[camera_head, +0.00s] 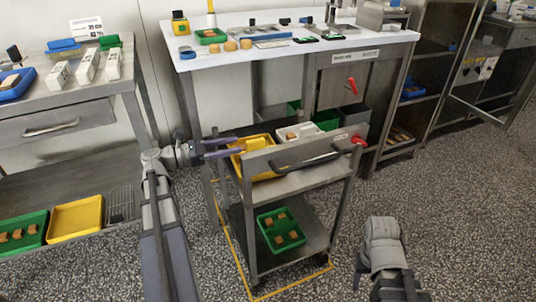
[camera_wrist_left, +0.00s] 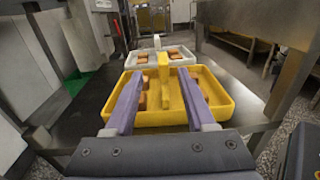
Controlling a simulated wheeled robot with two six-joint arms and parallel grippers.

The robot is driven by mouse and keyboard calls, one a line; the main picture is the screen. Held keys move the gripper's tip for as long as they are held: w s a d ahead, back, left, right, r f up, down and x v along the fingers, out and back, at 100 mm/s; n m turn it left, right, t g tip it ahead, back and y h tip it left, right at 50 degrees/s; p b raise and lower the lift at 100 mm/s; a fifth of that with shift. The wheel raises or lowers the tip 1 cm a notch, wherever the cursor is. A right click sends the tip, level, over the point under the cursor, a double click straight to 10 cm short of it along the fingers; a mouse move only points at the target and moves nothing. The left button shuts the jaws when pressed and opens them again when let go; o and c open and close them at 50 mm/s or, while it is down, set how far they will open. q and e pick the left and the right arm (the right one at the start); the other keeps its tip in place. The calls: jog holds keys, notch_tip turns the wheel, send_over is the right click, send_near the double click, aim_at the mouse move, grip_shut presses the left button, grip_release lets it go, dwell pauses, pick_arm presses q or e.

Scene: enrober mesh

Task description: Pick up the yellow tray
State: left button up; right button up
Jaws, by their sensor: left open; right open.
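A yellow tray (camera_head: 262,172) sits on the upper shelf of a metal cart. In the left wrist view the yellow tray (camera_wrist_left: 228,112) has a raised yellow handle along its middle and brown pieces on both sides. My left gripper (camera_head: 237,147) is open at the tray's left side. In the left wrist view its two purple fingers (camera_wrist_left: 161,82) reach over the tray, one on each side of the handle, with gaps visible. A second yellow tray (camera_head: 75,218) lies empty on the lower shelf of the left table.
A white tray (camera_wrist_left: 118,72) with brown pieces stands just beyond the yellow tray. The cart's push handle (camera_head: 305,160) runs along its near side. A green tray (camera_head: 280,230) is on the cart's lower shelf. A white-topped table (camera_head: 345,50) stands behind. The floor at right is clear.

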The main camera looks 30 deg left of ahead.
aim_at(255, 140)
pick_arm(q)
jog(key=shift+x, duration=4)
jog(key=shift+s+d+f, duration=0.1)
jog(key=shift+s+f, duration=0.1)
jog(key=shift+s, duration=0.05)
jog(key=shift+c, duration=0.2)
grip_shut()
